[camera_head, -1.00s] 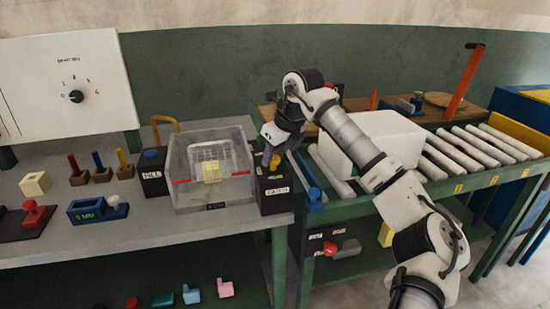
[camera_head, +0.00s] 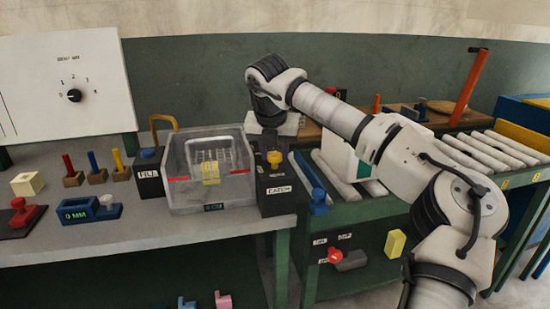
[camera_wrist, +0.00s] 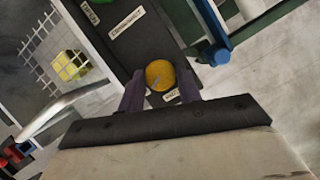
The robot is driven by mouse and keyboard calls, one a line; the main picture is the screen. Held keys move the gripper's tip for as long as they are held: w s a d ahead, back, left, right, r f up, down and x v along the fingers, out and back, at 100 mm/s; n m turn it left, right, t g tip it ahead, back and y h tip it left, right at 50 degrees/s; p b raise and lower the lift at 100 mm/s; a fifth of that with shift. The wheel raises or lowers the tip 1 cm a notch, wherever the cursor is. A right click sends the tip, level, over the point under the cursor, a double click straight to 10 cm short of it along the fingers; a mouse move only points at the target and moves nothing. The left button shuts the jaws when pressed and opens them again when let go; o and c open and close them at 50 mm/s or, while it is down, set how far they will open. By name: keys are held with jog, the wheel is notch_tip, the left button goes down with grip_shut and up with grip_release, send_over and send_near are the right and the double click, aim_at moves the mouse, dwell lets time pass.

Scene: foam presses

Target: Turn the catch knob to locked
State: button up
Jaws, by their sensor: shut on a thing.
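The yellow catch knob (camera_head: 274,157) is on the black box labelled CATCH (camera_head: 278,192), at the right end of the left bench. My gripper (camera_head: 272,141) comes down over it from behind. In the wrist view, the round knob (camera_wrist: 160,75) is between the two dark fingers (camera_wrist: 162,90), which are shut on it. A dark mark shows on the knob's face. Small white labels lie around it on the black panel (camera_wrist: 130,40), but I cannot read them for certain. Part of a label near the knob is covered by the fingers.
A clear box (camera_head: 205,195) with a wire basket and a yellow block stands left of the catch box. A black box with a yellow handle (camera_head: 150,172) is farther left. A blue part (camera_head: 318,203) stands close on the right, beside the roller conveyor (camera_head: 480,150).

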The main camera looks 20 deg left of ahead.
jog(key=shift+a+m+h+b, duration=0.15)
jog(key=shift+m+h+b, duration=0.65)
jog(key=shift+m, duration=1.5)
jog(key=shift+r, duration=0.1)
jog(key=o, duration=1)
jog(key=shift+c, duration=0.2)
jog(key=p+v, duration=0.1)
jog(key=v, duration=1.2)
jog(key=shift+a+r, duration=0.2)
jog(key=shift+r, duration=0.15)
jog(key=shift+s, duration=0.1)
